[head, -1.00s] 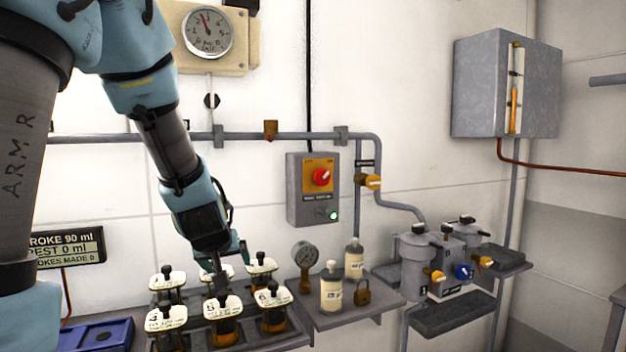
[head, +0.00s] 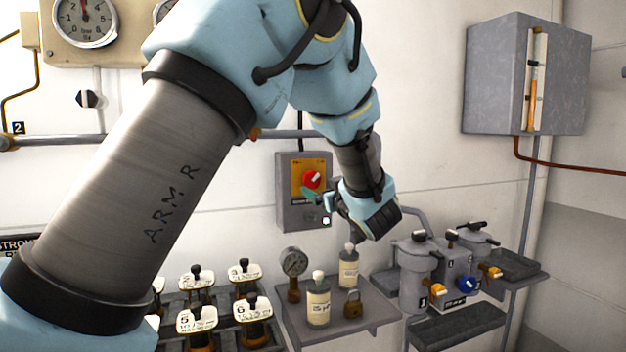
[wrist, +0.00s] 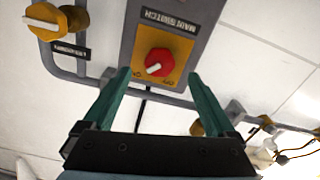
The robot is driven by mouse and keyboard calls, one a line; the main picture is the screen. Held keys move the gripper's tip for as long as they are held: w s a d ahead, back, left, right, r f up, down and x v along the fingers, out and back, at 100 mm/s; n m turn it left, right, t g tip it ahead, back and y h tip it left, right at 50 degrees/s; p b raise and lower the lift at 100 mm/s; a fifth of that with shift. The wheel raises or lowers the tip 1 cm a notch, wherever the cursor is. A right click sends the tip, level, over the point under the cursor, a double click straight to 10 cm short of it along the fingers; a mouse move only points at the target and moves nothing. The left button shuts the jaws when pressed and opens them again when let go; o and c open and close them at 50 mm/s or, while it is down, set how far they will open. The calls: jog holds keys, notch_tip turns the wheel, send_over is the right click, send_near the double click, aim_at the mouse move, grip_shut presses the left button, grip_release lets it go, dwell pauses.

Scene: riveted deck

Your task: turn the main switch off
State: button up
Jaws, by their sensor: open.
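The main switch is a red rotary knob (head: 313,180) with a white pointer bar, on a yellow plate in a grey wall box (head: 290,215). A green lamp (head: 326,221) glows low on the box. In the wrist view the knob (wrist: 159,62) sits ahead, between and beyond the two green fingers, below a "MAIN SWITCH" label (wrist: 168,20). Its pointer bar lies slanted; I cannot tell clearly which mark it points at. My gripper (wrist: 158,88) is open and empty, facing the knob and apart from it. In the head view my gripper (head: 318,202) is close in front of the box.
A yellow valve with a white handle (wrist: 50,20) is beside the box in the wrist view.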

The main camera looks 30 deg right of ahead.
aim_at(313, 183)
jog(key=w, duration=0.2)
jog(key=w+p, duration=0.1)
jog(key=w, duration=0.1)
jog(key=w+d+p, duration=0.1)
jog(key=w, duration=0.2)
jog(key=shift+w, duration=0.1)
jog(key=shift+c, duration=0.3)
jog(key=c, duration=1.3)
